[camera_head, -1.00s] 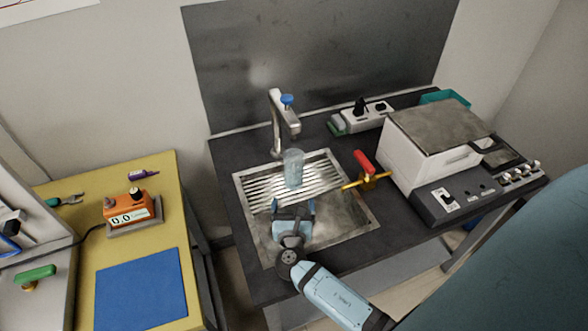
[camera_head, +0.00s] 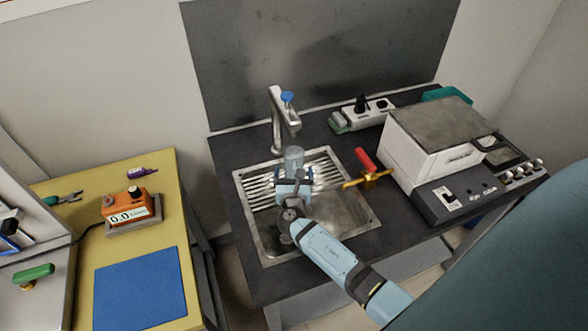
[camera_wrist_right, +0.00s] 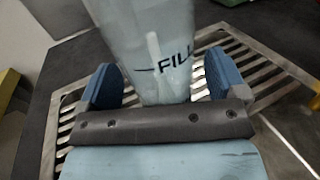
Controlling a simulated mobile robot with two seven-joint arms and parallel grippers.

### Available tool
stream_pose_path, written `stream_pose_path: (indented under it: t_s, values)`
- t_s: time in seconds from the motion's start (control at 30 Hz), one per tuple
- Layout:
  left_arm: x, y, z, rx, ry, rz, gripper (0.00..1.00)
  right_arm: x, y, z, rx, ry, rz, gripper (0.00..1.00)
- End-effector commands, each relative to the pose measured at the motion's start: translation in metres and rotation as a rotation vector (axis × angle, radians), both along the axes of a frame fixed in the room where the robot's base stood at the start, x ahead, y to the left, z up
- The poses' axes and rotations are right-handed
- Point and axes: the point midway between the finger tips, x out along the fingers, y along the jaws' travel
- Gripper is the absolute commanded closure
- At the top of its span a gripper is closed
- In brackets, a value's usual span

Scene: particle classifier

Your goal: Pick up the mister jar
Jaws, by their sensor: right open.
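The mister jar (camera_head: 293,158) is a clear, pale blue cylinder standing on the slatted drain rack of the sink. In the right wrist view the jar (camera_wrist_right: 155,45) bears the word "FILL" and rises between the two blue finger pads. My right gripper (camera_head: 294,174) is open, with one finger on each side of the jar; a gap shows beside the jar in the wrist view (camera_wrist_right: 158,88). The gripper hides the jar's lower part in the head view. My left gripper is not in view.
A metal faucet (camera_head: 279,118) stands behind the jar. A brass valve with a red handle (camera_head: 366,161) is right of the sink (camera_head: 262,241). A white boxy machine (camera_head: 425,150) stands further right. A yellow table (camera_head: 88,230) is at the left.

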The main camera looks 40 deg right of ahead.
Motion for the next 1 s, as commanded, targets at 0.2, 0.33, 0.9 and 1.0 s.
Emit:
stream_pose_path:
  t_s: [0.2,0.33,0.9,1.0]
  values:
    - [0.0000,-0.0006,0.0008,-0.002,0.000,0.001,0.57,0.0103,-0.0081,-0.0007,0.000,0.001,-0.001,0.09]
    - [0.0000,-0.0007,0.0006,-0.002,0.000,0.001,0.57,0.0101,-0.0078,-0.0007,0.001,0.001,-0.001,0.09]
    - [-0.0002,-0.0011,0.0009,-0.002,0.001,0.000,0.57,0.0102,-0.0076,0.0001,0.001,-0.001,0.000,0.74]
    - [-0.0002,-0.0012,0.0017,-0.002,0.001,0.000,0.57,0.0106,-0.0083,0.0010,0.001,-0.001,0.000,0.74]
